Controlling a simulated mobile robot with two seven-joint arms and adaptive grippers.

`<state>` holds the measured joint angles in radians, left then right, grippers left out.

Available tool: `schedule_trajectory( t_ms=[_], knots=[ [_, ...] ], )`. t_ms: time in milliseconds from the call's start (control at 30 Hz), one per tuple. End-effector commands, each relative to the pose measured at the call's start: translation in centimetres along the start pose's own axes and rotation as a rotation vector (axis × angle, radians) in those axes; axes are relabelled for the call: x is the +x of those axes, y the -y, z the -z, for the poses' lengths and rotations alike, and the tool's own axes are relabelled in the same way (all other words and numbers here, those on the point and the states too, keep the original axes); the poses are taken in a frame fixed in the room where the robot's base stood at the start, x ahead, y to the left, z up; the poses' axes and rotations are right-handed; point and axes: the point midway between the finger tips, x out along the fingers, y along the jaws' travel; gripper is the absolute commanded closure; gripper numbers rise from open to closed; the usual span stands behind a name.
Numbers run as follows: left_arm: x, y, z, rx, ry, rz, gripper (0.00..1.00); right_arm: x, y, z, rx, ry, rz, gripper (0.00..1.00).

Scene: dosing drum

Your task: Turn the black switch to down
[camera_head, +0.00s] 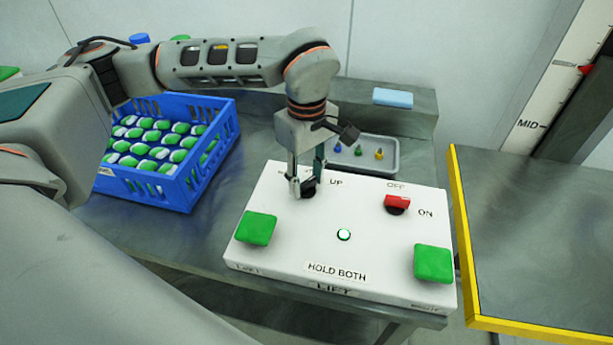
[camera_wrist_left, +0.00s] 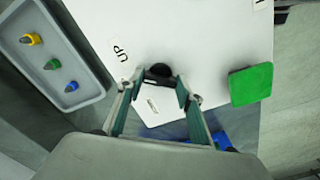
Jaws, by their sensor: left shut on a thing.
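The black switch (camera_head: 308,191) sits at the back left of the white control box (camera_head: 300,232), beside the printed word UP. My left gripper (camera_head: 306,182) reaches down over it from behind and is shut on it, hiding part of it. In the left wrist view the black switch (camera_wrist_left: 158,71) shows between the fingertips of my left gripper (camera_wrist_left: 160,92). Which way the switch points is hard to tell. My right gripper is not in view.
The box also carries a red switch (camera_head: 397,203) marked OFF and ON, two green buttons (camera_head: 257,228) (camera_head: 433,263) and a white round light (camera_head: 343,235). A blue crate (camera_head: 190,185) stands left, a grey tray (camera_head: 385,150) behind, a yellow-edged platform (camera_head: 465,240) right.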

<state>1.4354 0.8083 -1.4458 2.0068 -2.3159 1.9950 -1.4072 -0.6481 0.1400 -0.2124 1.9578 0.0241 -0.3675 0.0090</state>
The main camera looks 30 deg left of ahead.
Motion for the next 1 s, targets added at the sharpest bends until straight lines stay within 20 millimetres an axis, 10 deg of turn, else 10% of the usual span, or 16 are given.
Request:
schedule_trajectory(
  t_ms=[1000],
  knots=[
    [0.08,0.01,0.01,-0.952,0.000,0.001,0.86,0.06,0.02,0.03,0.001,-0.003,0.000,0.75]
  ],
)
